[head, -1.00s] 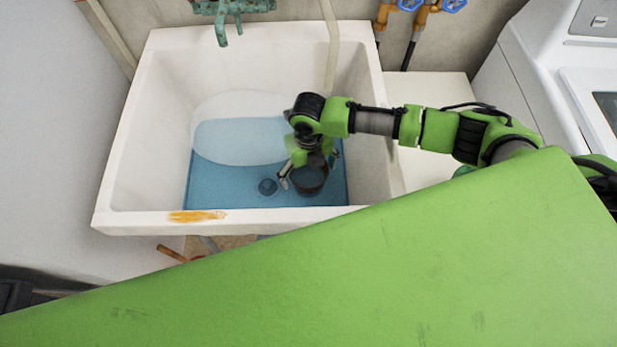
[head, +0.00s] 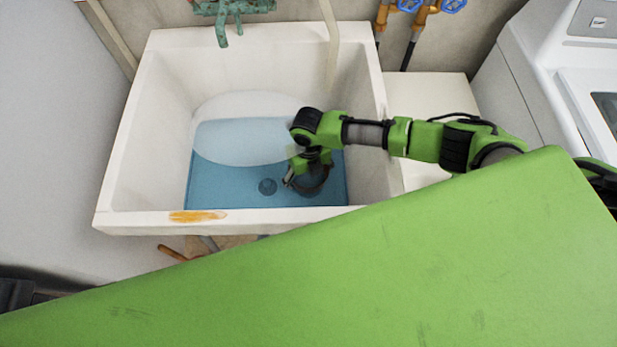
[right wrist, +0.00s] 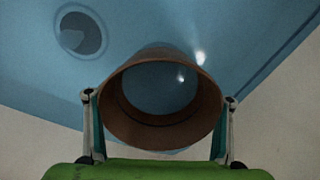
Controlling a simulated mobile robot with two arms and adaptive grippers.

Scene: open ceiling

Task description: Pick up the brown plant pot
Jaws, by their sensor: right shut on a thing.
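The brown plant pot (head: 315,184) is in the sink, over its blue-looking bottom and just right of the drain. In the right wrist view the pot (right wrist: 116,104) shows as a round brown rim with its open mouth toward the camera. My right gripper (head: 304,178) reaches down to it from above. In the right wrist view the two fingers of the gripper (right wrist: 159,108) are on opposite sides of the pot, shut on it. I cannot tell whether the pot touches the sink bottom. My left gripper is not in view.
The white sink (head: 112,180) has high walls around the pot. The drain (head: 268,187) is at its bottom. A green tap (head: 225,20) hangs over the back edge. A white machine (head: 560,70) stands at the right. The left part of the sink is clear.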

